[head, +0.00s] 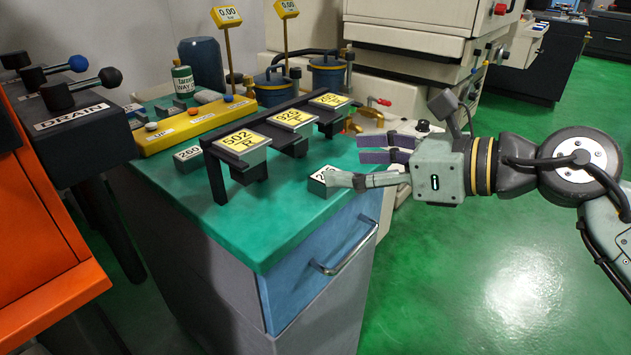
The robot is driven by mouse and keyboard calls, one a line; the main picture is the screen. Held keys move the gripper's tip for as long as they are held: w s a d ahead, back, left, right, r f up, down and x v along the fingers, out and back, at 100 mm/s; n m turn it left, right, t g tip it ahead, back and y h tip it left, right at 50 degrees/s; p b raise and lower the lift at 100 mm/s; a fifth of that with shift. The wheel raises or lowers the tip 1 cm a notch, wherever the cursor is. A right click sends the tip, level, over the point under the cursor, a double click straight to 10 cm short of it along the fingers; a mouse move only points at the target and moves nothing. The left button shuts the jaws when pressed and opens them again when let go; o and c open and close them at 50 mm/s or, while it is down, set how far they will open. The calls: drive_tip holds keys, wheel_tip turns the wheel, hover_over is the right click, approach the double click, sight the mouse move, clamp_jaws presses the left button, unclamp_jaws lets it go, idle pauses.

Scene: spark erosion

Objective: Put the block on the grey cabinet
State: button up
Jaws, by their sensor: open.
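A small grey-green block (318,185) with a white label on top sits on the green top near the right front edge of the grey cabinet (215,265). Part of its label is hidden by a finger. My gripper (345,167) reaches in from the right with its fingers spread and nothing held. The lower finger's tip overlaps the block's right side; I cannot tell whether it touches. The purple-padded fingers are farther back, to the block's upper right. A similar block (188,160) marked 260 sits left of the black rack.
The black rack (217,182) carries several yellow-labelled blocks. Behind are a yellow button strip (180,132), a green bottle (183,85) and blue pots (271,88). An orange machine (45,240) with levers stands left. A blue drawer (310,265) faces front. Green floor is clear at right.

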drive_tip(key=d+f+m+h, duration=0.1)
drive_tip(key=d+f+h, duration=0.1)
drive_tip(key=d, duration=0.2)
drive_tip(key=shift+t, duration=0.4)
drive_tip(key=x, duration=0.3)
drive_tip(key=p+x, duration=0.1)
drive_tip(key=x, duration=0.3)
drive_tip(key=p+x, duration=0.1)
drive_tip(key=x, duration=0.2)
drive_tip(key=shift+w+d+f, duration=0.1)
drive_tip(key=shift+w+f, duration=0.15)
drive_tip(key=shift+w, duration=0.3)
drive_tip(key=shift+r, duration=0.1)
clamp_jaws()
